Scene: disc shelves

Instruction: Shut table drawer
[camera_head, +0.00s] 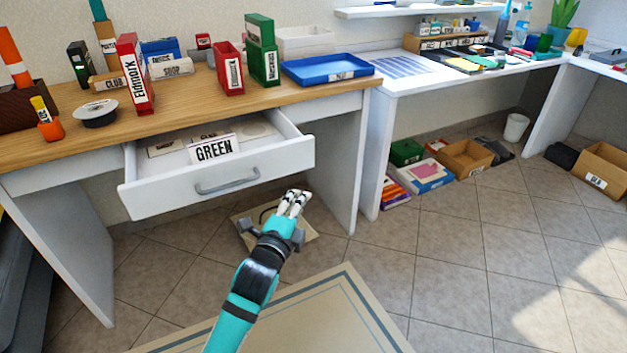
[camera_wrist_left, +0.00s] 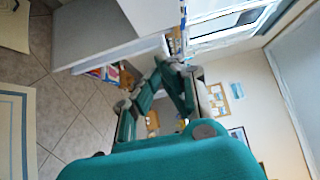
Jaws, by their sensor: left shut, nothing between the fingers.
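The white table drawer (camera_head: 222,187) is pulled out from under the wooden desktop (camera_head: 190,105) in the head view. It has a grey bar handle (camera_head: 227,182). Inside it lie a few pale items, one a white box labelled GREEN (camera_head: 212,149). My left gripper (camera_head: 296,194) is shut and empty. In the head view it shows just below and to the right of the drawer front, apart from the handle. In the left wrist view its fingers (camera_wrist_left: 172,64) come together at the tips. My right gripper is in neither view.
A flat beige item (camera_head: 247,226) lies on the floor behind my left gripper. Boxes (camera_head: 466,157) stand under the white table.

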